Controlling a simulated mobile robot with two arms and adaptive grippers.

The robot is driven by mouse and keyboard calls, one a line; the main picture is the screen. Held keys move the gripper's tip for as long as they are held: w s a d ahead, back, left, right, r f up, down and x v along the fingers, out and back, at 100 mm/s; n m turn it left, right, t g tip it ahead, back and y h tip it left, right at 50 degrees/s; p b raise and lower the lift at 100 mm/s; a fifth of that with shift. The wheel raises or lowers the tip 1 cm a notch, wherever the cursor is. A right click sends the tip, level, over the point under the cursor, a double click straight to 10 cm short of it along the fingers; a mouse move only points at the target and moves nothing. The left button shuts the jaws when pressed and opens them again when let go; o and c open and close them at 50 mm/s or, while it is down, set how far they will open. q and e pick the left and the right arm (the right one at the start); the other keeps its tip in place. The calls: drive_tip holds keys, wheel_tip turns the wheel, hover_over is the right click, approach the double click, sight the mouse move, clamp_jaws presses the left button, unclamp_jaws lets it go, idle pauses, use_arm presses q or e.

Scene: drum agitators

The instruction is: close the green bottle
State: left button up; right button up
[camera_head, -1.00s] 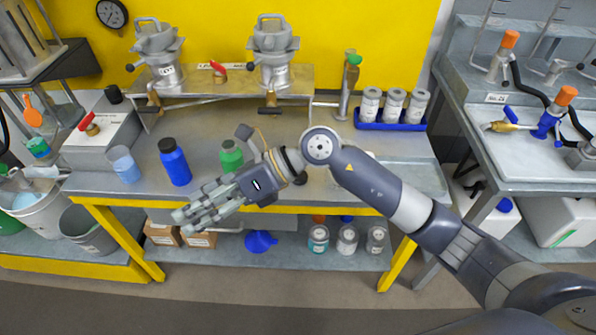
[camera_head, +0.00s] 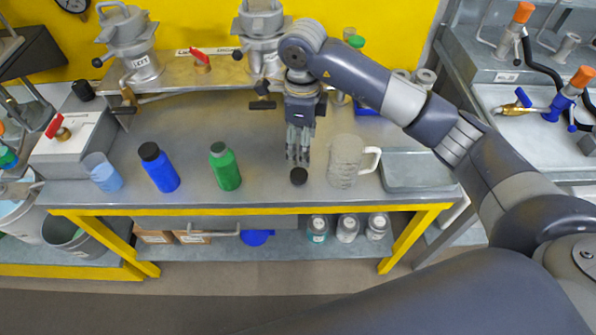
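The green bottle (camera_head: 226,170) stands upright on the metal workbench (camera_head: 265,190), with no black cap on its neck. A small black cap (camera_head: 299,176) lies on the bench to the right of the bottle. My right gripper (camera_head: 298,157) points down just behind and above the black cap, with a small gap showing between them. Its fingers look close together, but I cannot tell how far they are open. My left gripper is out of view.
A blue bottle with a black cap (camera_head: 160,170) and a beaker of blue liquid (camera_head: 103,173) stand left of the green bottle. A clear jug (camera_head: 346,162) stands close right of the black cap. A shallow tray (camera_head: 415,172) lies farther right.

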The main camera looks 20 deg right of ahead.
hover_over(300, 174)
wheel_tip(300, 174, down, 6)
drive_tip(key=shift+d+r+p, duration=0.1)
drive_tip(key=shift+r+p, duration=0.15)
drive_tip(key=shift+p, duration=0.15)
drive_tip(key=shift+f, duration=0.15)
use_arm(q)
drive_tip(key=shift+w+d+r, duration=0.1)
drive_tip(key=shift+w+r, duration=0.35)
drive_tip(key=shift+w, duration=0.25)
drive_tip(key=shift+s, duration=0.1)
use_arm(e)
drive_tip(key=shift+f, duration=0.25)
wheel_tip(300, 174, down, 4)
drive_tip(key=shift+s+r+p, duration=0.1)
drive_tip(key=shift+r+p, duration=0.1)
drive_tip(key=shift+p, duration=0.6)
drive_tip(key=shift+f, duration=0.55)
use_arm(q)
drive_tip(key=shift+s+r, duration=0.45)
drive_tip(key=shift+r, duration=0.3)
